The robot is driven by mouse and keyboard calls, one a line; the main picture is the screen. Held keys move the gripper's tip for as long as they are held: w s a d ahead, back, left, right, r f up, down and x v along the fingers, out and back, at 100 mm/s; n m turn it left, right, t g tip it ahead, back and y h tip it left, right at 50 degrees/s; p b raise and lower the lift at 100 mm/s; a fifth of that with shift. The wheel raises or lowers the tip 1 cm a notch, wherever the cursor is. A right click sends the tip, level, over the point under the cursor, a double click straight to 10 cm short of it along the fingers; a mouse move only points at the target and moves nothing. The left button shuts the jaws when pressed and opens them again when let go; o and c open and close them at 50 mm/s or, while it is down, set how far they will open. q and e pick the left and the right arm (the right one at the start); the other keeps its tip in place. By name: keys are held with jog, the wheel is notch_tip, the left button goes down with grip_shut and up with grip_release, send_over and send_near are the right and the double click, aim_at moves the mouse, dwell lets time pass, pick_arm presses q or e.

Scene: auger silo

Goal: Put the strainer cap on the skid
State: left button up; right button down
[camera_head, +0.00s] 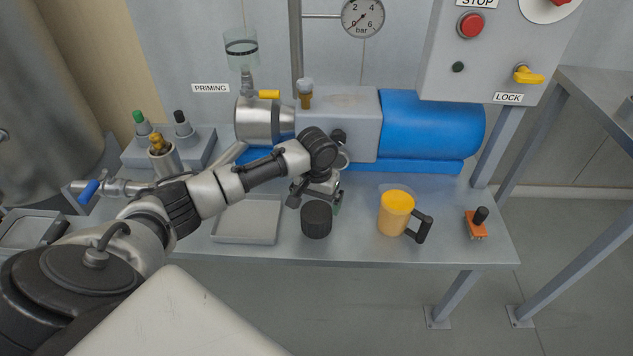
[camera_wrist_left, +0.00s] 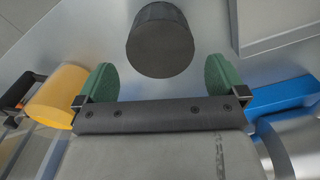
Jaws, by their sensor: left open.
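The strainer cap, which I take to be the black ribbed cylinder (camera_head: 316,219), stands on the grey bench top, taken as the skid (camera_head: 360,250), near its front edge. In the left wrist view the cap (camera_wrist_left: 160,42) shows beyond the fingers, roughly centred between them. My left gripper (camera_head: 321,199) is just behind the cap in the head view and partly hidden by its own wrist. In the left wrist view its green-padded fingers (camera_wrist_left: 160,78) are spread, with nothing between them. My right gripper is not in view.
A shallow grey tray (camera_head: 247,219) lies left of the cap. A yellow jug (camera_head: 396,213) with a black handle stands right. An orange-and-black part (camera_head: 478,222) is farther right. The blue pump motor (camera_head: 430,125) stands behind. Bare bench separates cap and jug.

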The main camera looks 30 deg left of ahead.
aim_at(317, 212)
pick_arm(q)
notch_tip(317, 212, up, 5)
jog(key=shift+r+p, duration=0.1)
jog(key=shift+p, duration=0.4)
jog(key=shift+r, duration=0.15)
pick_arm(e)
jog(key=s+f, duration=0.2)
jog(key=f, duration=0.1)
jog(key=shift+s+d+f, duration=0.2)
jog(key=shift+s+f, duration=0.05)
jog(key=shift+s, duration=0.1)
